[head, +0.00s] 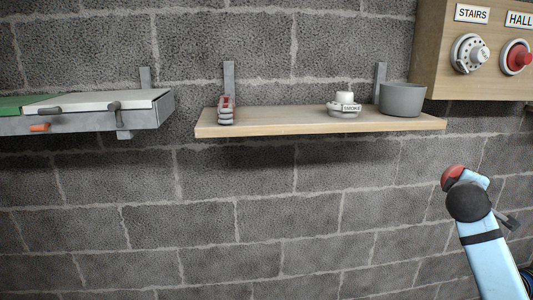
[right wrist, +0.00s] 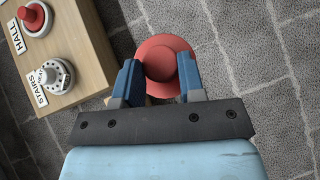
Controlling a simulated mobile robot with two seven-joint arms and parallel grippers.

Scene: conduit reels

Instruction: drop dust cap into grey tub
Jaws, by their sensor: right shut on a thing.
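The dust cap (right wrist: 165,60) is a red, round, flanged piece with a raised middle. My right gripper (right wrist: 162,82) is shut on it, a blue finger on each side. In the head view the red cap (head: 452,173) shows at the end of my right arm, at the lower right, in front of the block wall. The grey tub (head: 402,101) stands upright at the right end of the wooden shelf, above and left of the cap in the picture. Its inside is mostly hidden. My left gripper is not in view.
The wooden shelf (head: 290,123) also bears a white fitting labelled SMOKE (head: 344,108) and a small red and grey stack (head: 226,110). A wooden board (head: 432,50) with STAIRS and HALL fittings hangs upper right. A grey ledge (head: 90,122) is at left.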

